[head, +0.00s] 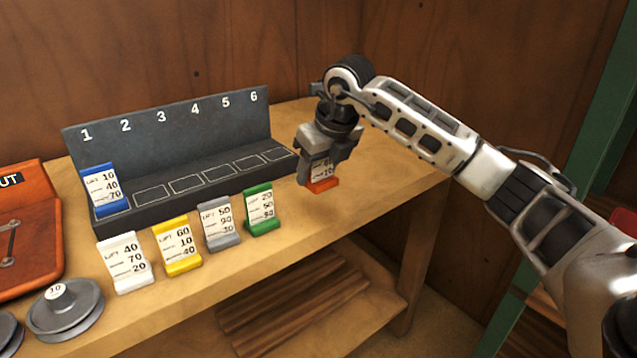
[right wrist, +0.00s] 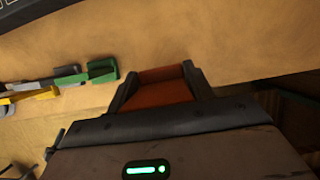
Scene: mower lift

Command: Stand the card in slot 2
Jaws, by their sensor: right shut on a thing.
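My right gripper (head: 327,168) is shut on an orange-red card (head: 322,185), at the right end of the bench. The card stands upright between the fingers, partly hidden by them; it also shows in the right wrist view (right wrist: 163,87). The dark grey rack (head: 185,160) has slots numbered 1 to 6. A blue card (head: 105,190) stands in slot 1. Slot 2 (head: 151,192) is an empty outlined rectangle, to the left of my right gripper. Slots 3 to 6 are empty too. My left gripper is not in view.
In front of the rack stand a white card (head: 125,263), a yellow card (head: 177,246), a grey card (head: 219,227) and a green card (head: 260,210). Grey round weights (head: 66,311) and an orange-red panel (head: 30,230) are at the left. Bare bench (head: 385,170) lies right of the gripper.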

